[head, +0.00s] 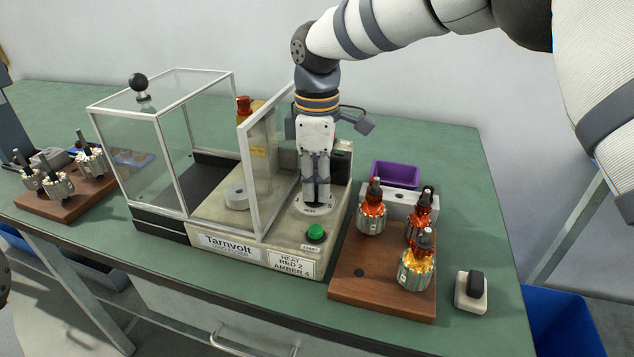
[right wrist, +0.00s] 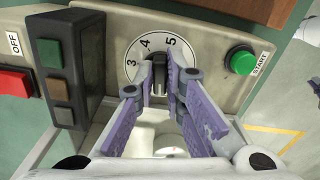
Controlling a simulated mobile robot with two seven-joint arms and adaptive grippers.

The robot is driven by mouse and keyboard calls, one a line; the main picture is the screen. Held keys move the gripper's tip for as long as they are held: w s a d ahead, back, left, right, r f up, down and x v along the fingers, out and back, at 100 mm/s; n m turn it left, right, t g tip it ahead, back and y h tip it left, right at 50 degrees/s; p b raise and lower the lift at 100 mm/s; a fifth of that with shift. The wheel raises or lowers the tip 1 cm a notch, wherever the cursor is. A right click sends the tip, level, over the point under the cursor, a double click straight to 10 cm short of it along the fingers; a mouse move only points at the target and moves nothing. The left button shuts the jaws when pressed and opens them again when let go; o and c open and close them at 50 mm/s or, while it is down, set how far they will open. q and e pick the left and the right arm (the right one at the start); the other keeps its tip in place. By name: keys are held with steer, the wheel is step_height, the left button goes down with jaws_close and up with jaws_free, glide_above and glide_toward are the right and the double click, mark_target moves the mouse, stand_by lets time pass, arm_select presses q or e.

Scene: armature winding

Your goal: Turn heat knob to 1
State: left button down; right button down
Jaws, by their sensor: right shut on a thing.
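The heat knob (right wrist: 158,76) is a black knob on a round white dial (right wrist: 137,50) with 3, 4 and 5 showing in the right wrist view. The dial's other numbers are hidden by my fingers. My right gripper (right wrist: 160,88) is shut on the knob, one purple-grey finger on each side. The knob's upper end lies between the 4 and the 5; I cannot tell its exact setting. In the head view my right gripper (head: 316,198) points straight down over the dial (head: 314,209) and hides the knob. My left gripper is not in view.
A green START button (head: 316,233) sits beside the dial. A sign (head: 290,266) reads HEAT RED 2 AMBER 4. A glass guard (head: 137,140) stands left. A wooden board (head: 345,283) with red and amber armatures, a purple bin (head: 396,174) and a small switch block (head: 471,294) lie right.

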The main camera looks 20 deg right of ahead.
mark_target(317, 189)
steer(key=c, duration=1.7)
jaws_free()
steer(key=shift+o, duration=0.2)
step_height(317, 189, up, 12)
